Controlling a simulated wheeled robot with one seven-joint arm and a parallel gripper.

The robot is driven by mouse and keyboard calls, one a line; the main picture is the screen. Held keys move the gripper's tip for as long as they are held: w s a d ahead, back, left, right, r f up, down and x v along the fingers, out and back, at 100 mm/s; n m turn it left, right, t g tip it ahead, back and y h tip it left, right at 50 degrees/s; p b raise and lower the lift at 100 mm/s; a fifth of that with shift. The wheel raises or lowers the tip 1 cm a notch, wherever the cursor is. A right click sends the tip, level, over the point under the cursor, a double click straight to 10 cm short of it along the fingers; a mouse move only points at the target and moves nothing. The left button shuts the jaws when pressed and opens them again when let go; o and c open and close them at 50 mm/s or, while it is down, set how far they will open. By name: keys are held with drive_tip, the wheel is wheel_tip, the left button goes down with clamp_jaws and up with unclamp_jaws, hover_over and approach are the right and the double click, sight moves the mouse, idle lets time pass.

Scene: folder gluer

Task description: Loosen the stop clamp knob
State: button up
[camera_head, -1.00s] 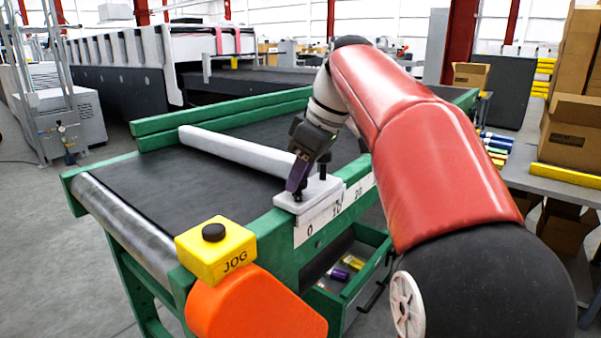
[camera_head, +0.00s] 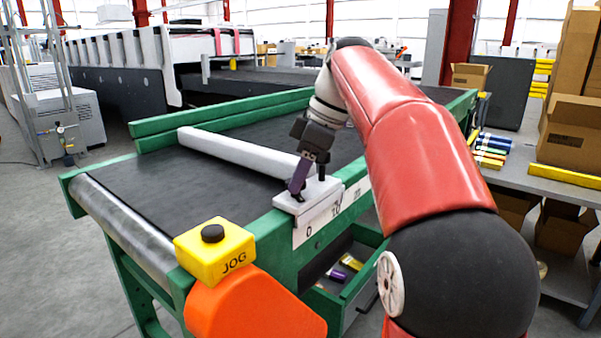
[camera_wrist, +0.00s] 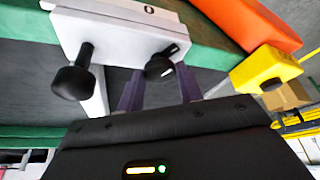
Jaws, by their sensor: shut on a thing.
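The stop clamp is a white block (camera_head: 310,196) on the green near rail of the conveyor table, joined to a long white stop bar (camera_head: 235,150) across the dark belt. In the wrist view, the clamp block (camera_wrist: 115,38) carries two black knobs. One small knob with a pale mark (camera_wrist: 160,66) sits between my purple fingertips. The other knob (camera_wrist: 73,80) stands on a post to the left, clear of the fingers. My gripper (camera_head: 297,190) points down onto the block; in the wrist view its fingers (camera_wrist: 159,88) are closed around the small marked knob.
A yellow JOG box (camera_head: 215,252) with a black button stands at the table's near corner above an orange part (camera_head: 250,305). A scale strip (camera_head: 333,213) runs along the rail. Below is an open green drawer (camera_head: 350,285) with small items. A side table with cartons (camera_head: 575,130) is right.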

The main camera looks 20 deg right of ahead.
drive_tip(key=o, duration=1)
drive_tip(key=shift+v, duration=3.9)
drive_tip(key=s+a+f+m+t+h, duration=0.1)
drive_tip(key=s+f+m, duration=0.3)
drive_tip(key=s+f, duration=0.3)
drive_tip(key=s+a+f+m+t+h, duration=0.1)
drive_tip(key=s+f+m, duration=0.3)
drive_tip(key=f, duration=0.7)
drive_tip(key=s+a+f+m+t+h, duration=0.1)
drive_tip(key=s+f+m+h, duration=0.1)
drive_tip(key=s+f+m, duration=0.3)
drive_tip(key=shift+s+a+f+t, duration=0.1)
drive_tip(key=shift+s+f+t, duration=0.1)
drive_tip(key=shift+s+f, duration=0.95)
drive_tip(key=shift+s+a+f+t, duration=0.1)
drive_tip(key=shift+s+f+t, duration=0.1)
drive_tip(key=shift+s+f, duration=0.95)
